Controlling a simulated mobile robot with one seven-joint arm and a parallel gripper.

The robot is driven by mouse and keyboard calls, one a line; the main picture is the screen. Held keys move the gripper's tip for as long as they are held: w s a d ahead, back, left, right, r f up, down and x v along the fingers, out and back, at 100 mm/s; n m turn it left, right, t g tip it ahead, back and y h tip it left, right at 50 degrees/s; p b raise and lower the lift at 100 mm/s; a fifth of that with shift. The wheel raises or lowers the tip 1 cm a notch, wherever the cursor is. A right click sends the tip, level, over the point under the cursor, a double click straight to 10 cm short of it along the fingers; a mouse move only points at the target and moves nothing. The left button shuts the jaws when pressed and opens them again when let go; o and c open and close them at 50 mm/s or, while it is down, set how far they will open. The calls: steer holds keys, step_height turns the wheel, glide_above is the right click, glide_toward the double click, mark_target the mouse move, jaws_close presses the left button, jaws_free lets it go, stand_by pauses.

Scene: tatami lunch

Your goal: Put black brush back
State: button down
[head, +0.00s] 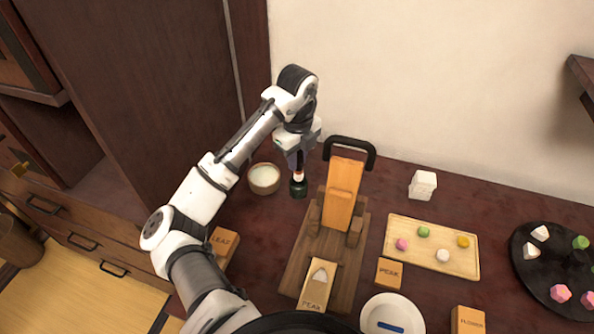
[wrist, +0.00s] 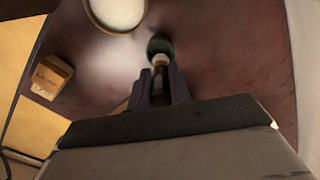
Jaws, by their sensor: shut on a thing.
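My gripper (head: 297,162) is shut on the black brush (head: 299,188) and holds it roughly upright, with the dark head down and a pale band above it. The brush hangs over the dark red table, between a pale bowl and a wooden stand. The wrist view shows the brush (wrist: 160,46) sticking out beyond the gripper fingers (wrist: 160,88). The fingers hide its upper part. I cannot tell whether the head touches the table.
The bowl (head: 264,180) stands left of the brush. The wooden stand (head: 295,272), with an orange-brown upright block (head: 343,190) and black arched handle (head: 351,141), is to the right. A box marked LEAF (head: 222,243) is nearer. A tray of sweets (head: 434,262) lies further right.

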mark_target(297, 172)
steer(key=shift+f, duration=2.6)
steer(key=shift+f, duration=0.2)
steer(key=c, duration=1.3)
jaws_free()
steer(key=shift+r, duration=0.1)
step_height(297, 172, up, 12)
steer(key=shift+r, duration=0.15)
